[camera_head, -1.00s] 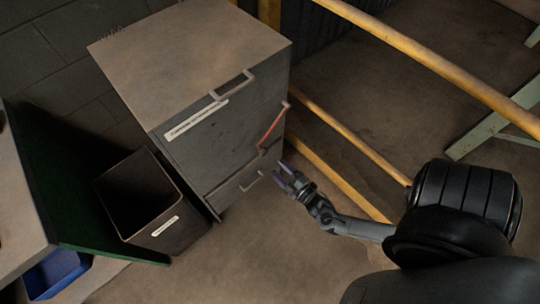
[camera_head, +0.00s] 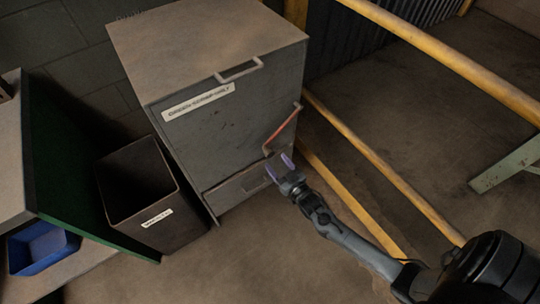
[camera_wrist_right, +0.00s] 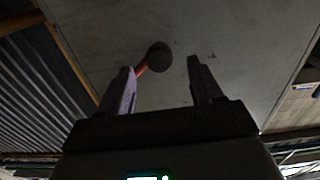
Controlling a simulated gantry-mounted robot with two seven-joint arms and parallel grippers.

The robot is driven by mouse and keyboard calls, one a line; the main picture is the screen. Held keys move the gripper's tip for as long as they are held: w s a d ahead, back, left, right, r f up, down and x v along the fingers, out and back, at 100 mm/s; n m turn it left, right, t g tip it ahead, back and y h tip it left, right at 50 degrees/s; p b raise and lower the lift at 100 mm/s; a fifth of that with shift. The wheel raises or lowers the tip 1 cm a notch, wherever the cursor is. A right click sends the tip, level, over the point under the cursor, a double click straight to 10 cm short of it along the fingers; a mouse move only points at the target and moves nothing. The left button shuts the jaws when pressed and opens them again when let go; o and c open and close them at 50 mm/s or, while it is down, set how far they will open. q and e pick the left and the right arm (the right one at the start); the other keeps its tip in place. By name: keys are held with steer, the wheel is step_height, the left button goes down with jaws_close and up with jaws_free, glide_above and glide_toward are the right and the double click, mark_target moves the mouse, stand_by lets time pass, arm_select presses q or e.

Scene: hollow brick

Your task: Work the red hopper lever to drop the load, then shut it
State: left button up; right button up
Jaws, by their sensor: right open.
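The red lever (camera_head: 283,129) slants down across the right part of the front of the grey hopper cabinet (camera_head: 225,145). Its dark round knob (camera_wrist_right: 159,56) and a short piece of red shaft show in the right wrist view, between the fingertips in the picture. My right gripper (camera_head: 279,166) is open, at the lower end of the lever and in front of the lower drawer panel. I cannot tell whether its fingers touch the knob. It also shows in the right wrist view (camera_wrist_right: 160,78), with nothing held. My left gripper is not in view.
An open dark bin (camera_head: 150,195) with a white label stands left of the cabinet, beside a green panel (camera_head: 60,170). A blue tray (camera_head: 42,248) is at lower left. Yellow rails (camera_head: 385,170) run along the right. The floor before the cabinet is clear.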

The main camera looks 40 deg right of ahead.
mark_target(271, 156)
steer(key=w, duration=0.2)
steer(key=w+b, duration=0.2)
steer(key=w, duration=0.1)
steer(key=shift+w+d, duration=0.35)
steer(key=shift+d, duration=0.05)
steer(key=shift+w, duration=0.2)
steer(key=c, duration=0.9)
jaws_close()
